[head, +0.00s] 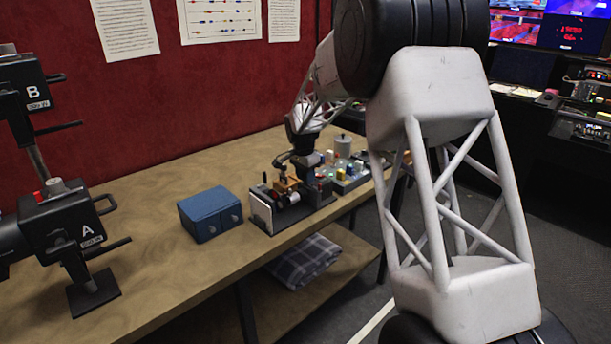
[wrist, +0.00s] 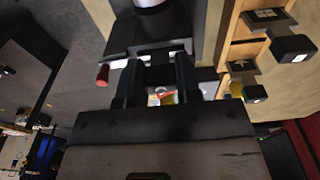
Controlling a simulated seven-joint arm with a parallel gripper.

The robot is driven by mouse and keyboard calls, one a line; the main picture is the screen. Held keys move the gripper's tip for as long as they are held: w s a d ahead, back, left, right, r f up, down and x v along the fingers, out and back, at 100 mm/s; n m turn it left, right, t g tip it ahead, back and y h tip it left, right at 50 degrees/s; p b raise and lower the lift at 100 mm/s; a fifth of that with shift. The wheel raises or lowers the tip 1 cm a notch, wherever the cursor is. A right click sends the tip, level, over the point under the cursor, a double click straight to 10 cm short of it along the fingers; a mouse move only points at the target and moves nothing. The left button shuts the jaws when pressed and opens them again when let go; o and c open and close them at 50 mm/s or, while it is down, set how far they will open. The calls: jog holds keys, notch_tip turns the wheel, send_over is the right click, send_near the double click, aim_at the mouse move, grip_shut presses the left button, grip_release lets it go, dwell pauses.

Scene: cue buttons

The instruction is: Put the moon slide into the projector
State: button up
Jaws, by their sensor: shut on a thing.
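My gripper (wrist: 158,78) points down over the black projector-like device (head: 290,207) on the table. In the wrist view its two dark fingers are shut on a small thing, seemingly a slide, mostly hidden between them. I cannot tell whether it carries a moon. A small patch of red, green and white shows between the fingers. In the wrist view the dark body of the device (wrist: 125,38) lies just beyond the fingertips, with a red knob (wrist: 102,75) to their left. I cannot tell whether the held thing touches it.
A wooden rack (wrist: 232,45) with several small dark pieces stands right of the fingers in the wrist view. A blue box (head: 208,213) sits left of the device. A button panel (head: 346,176) and a grey pot (head: 343,144) are behind it. Lamps (head: 62,228) stand at the left.

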jog(key=o, duration=1.2)
jog(key=shift+r, duration=0.15)
jog(key=shift+r, duration=3.35)
